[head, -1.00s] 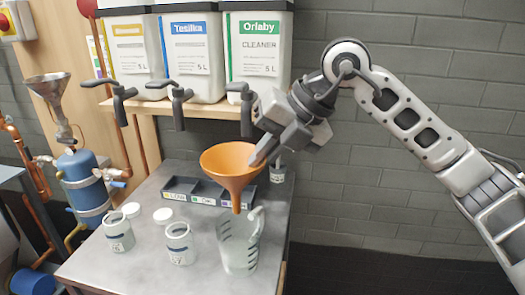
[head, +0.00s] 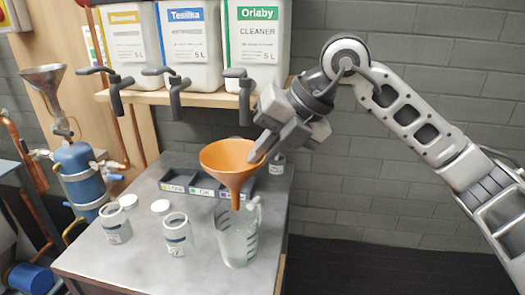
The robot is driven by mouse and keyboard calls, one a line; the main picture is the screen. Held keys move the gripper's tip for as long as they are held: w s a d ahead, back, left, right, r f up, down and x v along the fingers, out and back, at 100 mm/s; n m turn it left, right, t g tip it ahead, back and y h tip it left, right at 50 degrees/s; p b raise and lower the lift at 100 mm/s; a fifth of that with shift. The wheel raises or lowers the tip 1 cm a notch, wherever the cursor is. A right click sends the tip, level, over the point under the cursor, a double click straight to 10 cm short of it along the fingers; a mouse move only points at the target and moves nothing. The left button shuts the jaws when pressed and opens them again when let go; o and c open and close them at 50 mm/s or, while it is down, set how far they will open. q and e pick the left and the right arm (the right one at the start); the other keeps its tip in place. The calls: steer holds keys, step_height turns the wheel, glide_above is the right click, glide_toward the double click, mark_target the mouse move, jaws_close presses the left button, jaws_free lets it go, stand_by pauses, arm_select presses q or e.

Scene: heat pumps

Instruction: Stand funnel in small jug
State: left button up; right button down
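The orange funnel (head: 229,162) is upright with its spout pointing down, over the small clear jug (head: 238,245) near the table's front right. The spout's tip is at about the height of the jug's rim; I cannot tell whether it is just inside or still above the opening. My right gripper (head: 262,150) comes in from the right and is shut on the right side of the funnel's rim. Its fingertips are partly hidden. The jug stands upright with its handle toward the back right. My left gripper is not in view.
Two open jars (head: 177,235) and (head: 116,224) stand left of the jug, with a white lid (head: 160,207) nearby. A dark labelled tray (head: 203,181) lies behind. Large canisters (head: 257,45) with taps stand on a shelf above. A metal funnel (head: 43,78) tops a blue tank at left.

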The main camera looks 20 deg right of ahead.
steer(key=shift+f, duration=0.2)
stand_by(0.5)
steer(key=shift+f+b, duration=1.4)
steer(key=shift+f, duration=0.05)
